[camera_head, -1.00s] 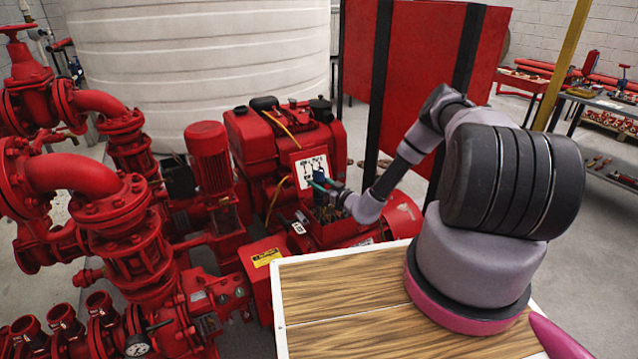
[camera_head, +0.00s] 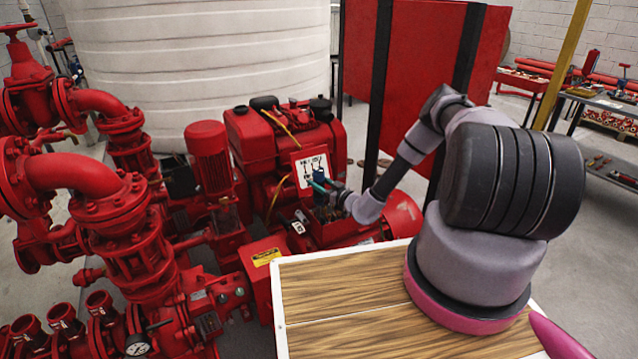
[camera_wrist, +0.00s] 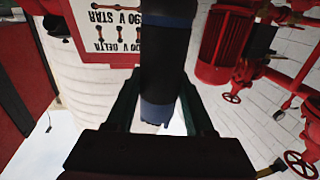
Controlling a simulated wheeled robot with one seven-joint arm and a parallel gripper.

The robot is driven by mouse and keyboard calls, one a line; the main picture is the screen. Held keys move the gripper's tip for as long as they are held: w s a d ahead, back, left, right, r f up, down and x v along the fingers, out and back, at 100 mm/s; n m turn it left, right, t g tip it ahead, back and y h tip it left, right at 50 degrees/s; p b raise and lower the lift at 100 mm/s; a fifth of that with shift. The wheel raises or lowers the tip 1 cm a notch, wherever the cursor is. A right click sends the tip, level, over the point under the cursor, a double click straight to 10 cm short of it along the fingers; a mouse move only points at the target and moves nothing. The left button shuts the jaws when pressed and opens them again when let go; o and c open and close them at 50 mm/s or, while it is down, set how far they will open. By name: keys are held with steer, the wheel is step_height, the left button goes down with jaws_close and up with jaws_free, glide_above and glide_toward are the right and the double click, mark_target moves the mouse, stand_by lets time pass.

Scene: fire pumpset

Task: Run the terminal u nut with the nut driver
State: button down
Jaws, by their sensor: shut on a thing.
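My gripper (camera_head: 322,185) is shut on the nut driver (camera_head: 320,174), a dark tool with a blue part, held roughly upright. In the wrist view the nut driver (camera_wrist: 167,55) is a thick black and dark blue cylinder between the two dark green fingers of my gripper (camera_wrist: 162,95). In the head view it is over the open terminal box (camera_head: 327,211) on the red machine, in front of a white wiring plate (camera_head: 312,168). The terminal u nut is too small or hidden to make out. I cannot tell whether the driver touches it.
A wooden-topped table (camera_head: 345,305) with a white rim stands in front of the box. Red pumps and pipes (camera_head: 110,205) fill the left side. A large white tank (camera_head: 200,60) and a red panel (camera_head: 425,60) stand behind. A tool bench (camera_head: 610,105) is at the far right.

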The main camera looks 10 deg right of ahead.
mark_target(319, 170)
steer(key=shift+f, duration=0.1)
stand_by(0.5)
steer(key=shift+r, duration=3.1)
